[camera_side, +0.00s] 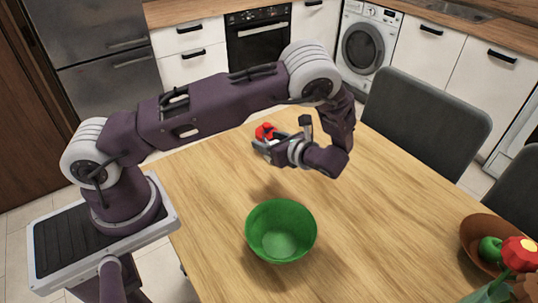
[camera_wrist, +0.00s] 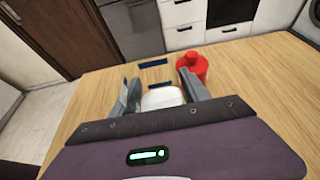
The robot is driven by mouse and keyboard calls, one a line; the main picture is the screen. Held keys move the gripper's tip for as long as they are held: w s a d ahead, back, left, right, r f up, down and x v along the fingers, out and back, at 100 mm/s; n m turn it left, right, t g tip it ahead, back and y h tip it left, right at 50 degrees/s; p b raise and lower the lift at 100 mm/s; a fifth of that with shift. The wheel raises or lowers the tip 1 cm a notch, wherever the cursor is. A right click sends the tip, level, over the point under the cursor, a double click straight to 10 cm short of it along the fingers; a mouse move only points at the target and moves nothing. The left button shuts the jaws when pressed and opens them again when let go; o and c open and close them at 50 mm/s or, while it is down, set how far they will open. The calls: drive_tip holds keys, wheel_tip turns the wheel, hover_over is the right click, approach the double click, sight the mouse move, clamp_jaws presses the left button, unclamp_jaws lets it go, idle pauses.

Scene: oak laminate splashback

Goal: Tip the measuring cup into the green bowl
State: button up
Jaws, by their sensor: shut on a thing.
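The green bowl (camera_side: 281,231) stands upright on the wooden table in the side view, and I see nothing clear inside it. My gripper (camera_side: 267,148) is above the table, higher in the picture than the bowl and apart from it. In the wrist view my gripper (camera_wrist: 161,92) has its fingers around a whitish thing (camera_wrist: 162,98), which I take for the measuring cup. Most of it is hidden by my wrist, so its contents and tilt cannot be told. The bowl is not in the wrist view.
A red bottle-like thing (camera_wrist: 193,66) shows just past my right finger, and behind my gripper in the side view (camera_side: 265,131). Dark blue strips (camera_wrist: 152,63) lie near it. A brown bowl (camera_side: 480,232) with a green fruit (camera_side: 490,249) and a red flower (camera_side: 520,252) are at the right.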

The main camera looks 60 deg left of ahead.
drive_tip(key=s+d+r+n+g, duration=0.1)
drive_tip(key=d+n, duration=0.1)
drive_tip(key=d, duration=0.2)
drive_tip(key=d+r+n+g, duration=0.2)
drive_tip(key=d+n, duration=0.1)
drive_tip(key=d, duration=0.1)
drive_tip(key=s+d+r+n+g+h, duration=0.1)
drive_tip(key=d+n, duration=0.1)
drive_tip(key=d, duration=0.2)
drive_tip(key=shift+s+d+r+n+g, duration=0.3)
drive_tip(key=shift+d+r+n+g, duration=0.05)
drive_tip(key=shift+r+n+g, duration=0.05)
drive_tip(key=shift+w+a+f+n+y, duration=0.15)
drive_tip(key=shift+w+n+y, duration=0.15)
drive_tip(key=shift+n, duration=0.2)
drive_tip(key=shift+w+f+n+t, duration=0.1)
drive_tip(key=shift+f+n+t, duration=0.3)
drive_tip(key=shift+f, duration=0.6)
